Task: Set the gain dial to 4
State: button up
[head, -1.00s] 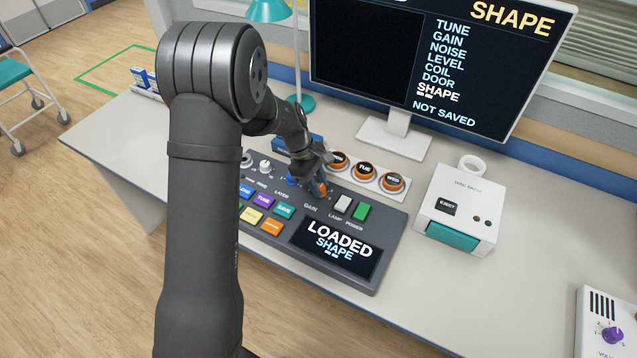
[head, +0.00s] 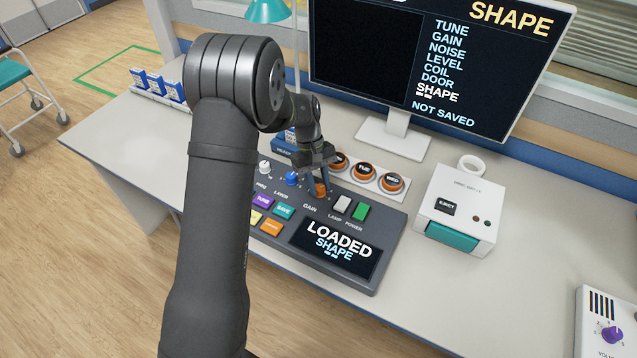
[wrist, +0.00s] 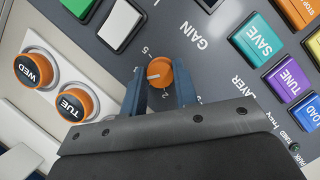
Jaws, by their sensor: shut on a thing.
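The gain dial is a small orange knob (wrist: 159,73) on the grey control panel (head: 375,219), above the word GAIN. In the wrist view it sits between the two blue fingers of my gripper (wrist: 160,82), which is shut on it. A white pointer line shows on the knob, and the figures 5 and 2 show beside it. The other figures are hidden by my fingers, and I cannot tell the exact setting. In the head view my gripper (head: 322,186) comes down on the orange knob (head: 320,190) from above.
A blue knob (head: 292,178) and a white knob (head: 264,167) stand left of the gain dial. White and green buttons (head: 360,211) are to its right. Orange-rimmed round pieces (head: 364,173) stand behind the panel. A white drive box (head: 458,207) stands further right.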

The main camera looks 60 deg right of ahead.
jog(key=shift+d+m+t+y, duration=0.1)
jog(key=shift+m+t+y, duration=0.25)
jog(key=shift+m, duration=1.25)
jog(key=o, duration=1)
jog(key=v, duration=1.7)
jog(key=shift+d+r, duration=0.15)
jog(key=shift+r, duration=0.05)
jog(key=shift+s, duration=0.15)
jog(key=x, duration=1.7)
jog(key=shift+f, duration=0.2)
